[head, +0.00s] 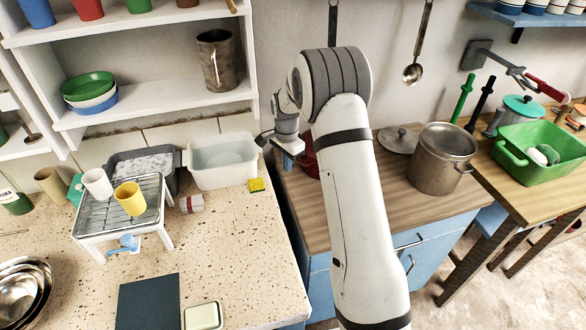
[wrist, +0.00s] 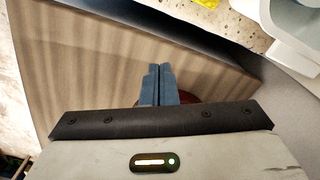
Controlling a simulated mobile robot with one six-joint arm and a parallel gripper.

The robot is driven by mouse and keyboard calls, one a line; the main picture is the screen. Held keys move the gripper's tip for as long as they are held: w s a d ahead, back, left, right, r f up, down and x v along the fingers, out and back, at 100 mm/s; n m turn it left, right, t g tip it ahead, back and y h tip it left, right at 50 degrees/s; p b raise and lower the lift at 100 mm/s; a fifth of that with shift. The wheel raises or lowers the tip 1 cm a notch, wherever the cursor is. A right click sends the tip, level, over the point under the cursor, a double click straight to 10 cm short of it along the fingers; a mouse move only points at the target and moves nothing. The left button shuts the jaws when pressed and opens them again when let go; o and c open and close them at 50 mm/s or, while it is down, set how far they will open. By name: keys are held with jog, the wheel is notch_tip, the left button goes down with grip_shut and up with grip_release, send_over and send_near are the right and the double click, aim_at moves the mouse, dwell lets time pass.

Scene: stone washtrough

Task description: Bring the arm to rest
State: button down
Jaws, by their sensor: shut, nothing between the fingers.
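My arm rises through the middle of the head view and bends over toward the wooden counter (head: 400,212). My gripper (head: 296,160) points down near the counter's left end, by the white basin. In the wrist view my gripper (wrist: 157,68) shows two blue-grey fingers pressed together with nothing between them. A dark red thing (head: 309,160) sits just behind my gripper and is mostly hidden by my arm. The wooden surface lies below the fingers in the wrist view; I cannot tell the exact height.
Left of my gripper are a white basin (head: 222,162), a yellow sponge (head: 257,185) and a rack (head: 88,222) with cups. A metal pot (head: 440,160) and a lid (head: 397,141) stand to the right. Shelves (head: 165,105) hang at upper left. The wooden counter's front is clear.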

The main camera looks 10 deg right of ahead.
jog(key=s+r+n, duration=0.1)
jog(key=s+r, duration=0.2)
jog(key=r, duration=0.4)
jog(key=s+r+n, duration=0.1)
jog(key=s+r, duration=0.3)
jog(key=r, duration=0.3)
jog(key=s+d+r+n+t, duration=0.1)
jog(key=s+n, duration=0.4)
jog(key=s, duration=0.9)
jog(key=s+r+n+t, duration=0.2)
jog(key=s+n, duration=0.3)
jog(key=s, duration=0.9)
jog(key=shift+s+d+r+b, duration=0.3)
jog(key=shift+d+r+b, duration=0.15)
jog(key=shift+r, duration=0.45)
